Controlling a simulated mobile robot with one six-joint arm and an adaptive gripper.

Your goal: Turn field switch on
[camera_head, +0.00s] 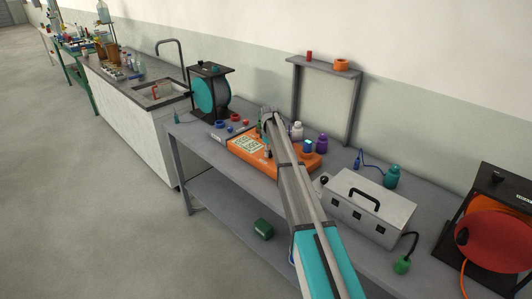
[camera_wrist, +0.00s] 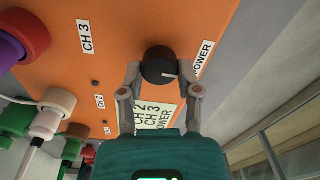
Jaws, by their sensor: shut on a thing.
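My gripper (camera_wrist: 162,82) is shut on a black round knob (camera_wrist: 157,62) in the wrist view, one finger on each side. The knob sits on the face of an orange box (camera_wrist: 215,22), next to a POWER label (camera_wrist: 203,58). A short white mark on the knob points right in that view. No label reading "field" is legible in either view. In the head view the orange box (camera_head: 248,146) lies on the grey bench, and my arm reaches over it, hiding part of it.
Coloured plugs (camera_wrist: 45,125) crowd the box's left side in the wrist view. In the head view, a teal reel (camera_head: 210,94) stands behind left, a grey handled box (camera_head: 370,208) and an orange reel (camera_head: 497,240) to the right. A grey frame (camera_head: 352,110) rises behind.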

